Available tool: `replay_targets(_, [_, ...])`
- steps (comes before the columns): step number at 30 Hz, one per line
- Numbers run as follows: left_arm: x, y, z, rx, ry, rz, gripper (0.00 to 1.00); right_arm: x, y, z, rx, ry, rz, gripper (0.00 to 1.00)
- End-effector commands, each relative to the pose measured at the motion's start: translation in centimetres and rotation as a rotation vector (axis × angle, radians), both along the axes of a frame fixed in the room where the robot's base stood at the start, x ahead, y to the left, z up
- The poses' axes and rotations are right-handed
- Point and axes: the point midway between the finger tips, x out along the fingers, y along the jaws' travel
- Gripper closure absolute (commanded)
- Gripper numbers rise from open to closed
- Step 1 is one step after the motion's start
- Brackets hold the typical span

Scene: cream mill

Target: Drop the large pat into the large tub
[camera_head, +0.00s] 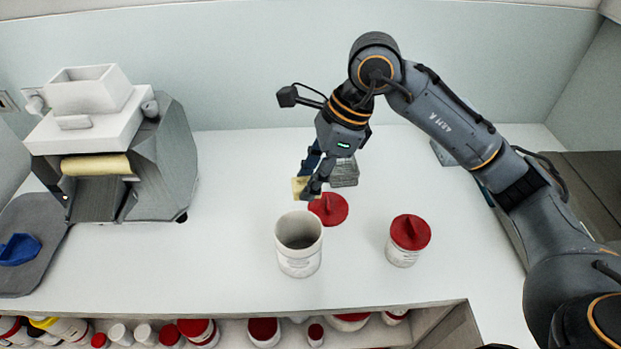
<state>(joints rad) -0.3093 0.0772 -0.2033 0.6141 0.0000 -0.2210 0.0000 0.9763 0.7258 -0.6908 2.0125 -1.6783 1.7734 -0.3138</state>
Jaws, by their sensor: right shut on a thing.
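My right gripper (305,186) points down and is shut on a pale yellow pat (299,187). The fingers hide part of the pat. An open white tub (299,262), the larger of the two on the counter, stands upright just in front of and below the pat. The pat is apart from the tub and shows behind its far rim. I see no content in the tub, though its bottom is in shadow. A loose red lid (330,209) lies behind the tub to the right. My left gripper is not in view.
A smaller tub with a red lid (408,240) stands to the right. A grey block (345,173) lies behind my gripper. A mill (120,150) stands at the left, near a grey mat (30,278) with a blue item (19,249). Several containers fill the shelf below the counter.

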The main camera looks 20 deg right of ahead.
Motion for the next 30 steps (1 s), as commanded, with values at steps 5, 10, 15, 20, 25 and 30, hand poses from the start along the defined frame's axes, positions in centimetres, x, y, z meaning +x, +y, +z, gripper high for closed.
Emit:
replay_targets(5, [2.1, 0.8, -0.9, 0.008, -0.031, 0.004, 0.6, 0.0, 0.0, -1.8, -0.001, 0.001, -0.001, 0.98])
replay_targets(10, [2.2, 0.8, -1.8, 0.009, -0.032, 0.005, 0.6, -0.1, 0.0, -3.9, 0.0, 0.003, -0.001, 0.98])
replay_targets(15, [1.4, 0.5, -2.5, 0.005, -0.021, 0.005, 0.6, -0.1, 0.0, -5.5, 0.0, 0.001, -0.001, 0.98])
replay_targets(20, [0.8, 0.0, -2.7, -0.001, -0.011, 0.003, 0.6, 0.0, 0.0, -5.8, 0.0, -0.001, 0.0, 0.98])
replay_targets(25, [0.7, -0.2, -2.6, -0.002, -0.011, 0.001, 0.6, 0.0, 0.0, -5.7, 0.0, -0.001, 0.0, 0.98])
replay_targets(30, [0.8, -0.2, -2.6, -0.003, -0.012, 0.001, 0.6, 0.0, 0.0, -5.7, 0.0, -0.001, -0.001, 0.41])
